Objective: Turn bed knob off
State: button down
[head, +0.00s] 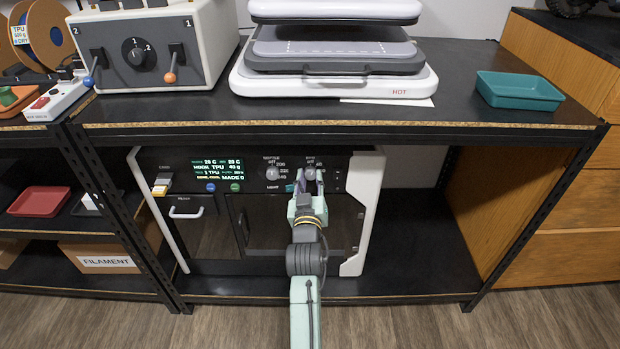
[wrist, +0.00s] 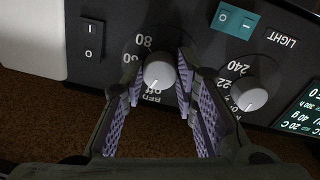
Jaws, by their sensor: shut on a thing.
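The bed knob (wrist: 158,74) is a pale grey round knob on the printer's dark front panel, marked BED off. In the wrist view, which is turned over, a light mark on the knob's edge seems to face the off label, though it is small. My gripper (wrist: 160,70) has its purple-padded fingers on either side of the knob and is shut on it. In the head view my gripper (head: 310,181) reaches up to the panel and partly hides the knob (head: 310,173).
The nozzle knob (wrist: 249,94) sits close beside the fingers. A teal light switch (wrist: 235,20) and a black rocker switch (wrist: 91,41) are nearby. The printer (head: 365,200) stands on a lower shelf, under the black tabletop (head: 455,90).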

jog(key=shift+n+p, duration=0.55)
jog(key=shift+n, duration=1.35)
jog(key=c, duration=1.3)
grip_release()
jog(key=shift+s, duration=0.1)
jog(key=s, duration=0.7)
jog(key=shift+s+a+f, duration=0.1)
jog(key=shift+s, duration=0.05)
